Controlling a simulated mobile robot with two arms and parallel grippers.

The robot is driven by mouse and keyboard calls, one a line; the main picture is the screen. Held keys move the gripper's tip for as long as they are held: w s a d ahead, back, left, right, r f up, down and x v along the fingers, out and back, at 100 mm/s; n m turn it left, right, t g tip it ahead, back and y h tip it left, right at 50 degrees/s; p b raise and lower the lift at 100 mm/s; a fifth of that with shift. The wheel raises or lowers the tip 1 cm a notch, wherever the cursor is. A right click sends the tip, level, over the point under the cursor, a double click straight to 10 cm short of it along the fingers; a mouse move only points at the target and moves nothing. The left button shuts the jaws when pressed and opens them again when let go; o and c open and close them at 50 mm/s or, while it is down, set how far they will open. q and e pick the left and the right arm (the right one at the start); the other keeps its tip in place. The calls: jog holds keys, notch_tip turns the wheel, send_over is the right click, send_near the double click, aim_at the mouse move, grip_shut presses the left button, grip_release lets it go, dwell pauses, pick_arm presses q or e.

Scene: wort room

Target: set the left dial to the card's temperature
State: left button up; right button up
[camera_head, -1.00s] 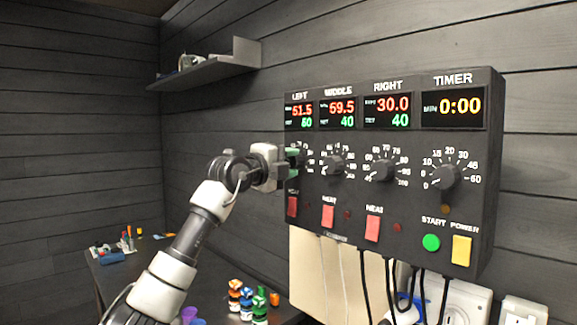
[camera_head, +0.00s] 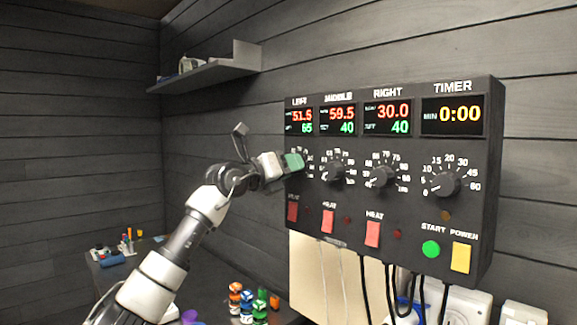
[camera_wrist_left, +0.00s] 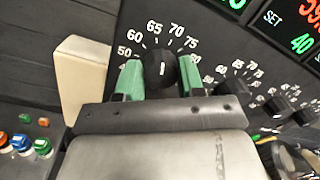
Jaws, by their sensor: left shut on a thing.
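My left gripper (camera_head: 293,163) is at the left dial on the black control box (camera_head: 400,212), its green fingertips over the dial in the head view. In the left wrist view, the green fingers (camera_wrist_left: 160,80) stand on both sides of the black left dial (camera_wrist_left: 161,70) and are shut on it. The dial's white mark points up between 65 and 70. The left display (camera_head: 300,121) reads 51.5 in red and 65 in green. No card with a temperature is legible in these views. My right gripper is not in view.
The middle dial (camera_head: 333,169), right dial (camera_head: 383,175) and timer dial (camera_head: 445,182) sit to the right. Red heat switches (camera_head: 328,221) lie below. Cables hang under the box. Several small coloured bottles (camera_head: 247,304) stand on the bench. A wall shelf (camera_head: 205,76) is above left.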

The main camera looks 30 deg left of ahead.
pick_arm(q)
jog(key=shift+f+m+h+p, duration=0.1)
jog(key=shift+m+h+p, duration=0.2)
jog(key=shift+m, duration=1.4)
jog(key=o, duration=0.9)
jog(key=b+v, duration=0.5)
jog(key=v, duration=0.5)
jog(key=shift+s+a, duration=0.2)
jog(key=shift+s, duration=0.15)
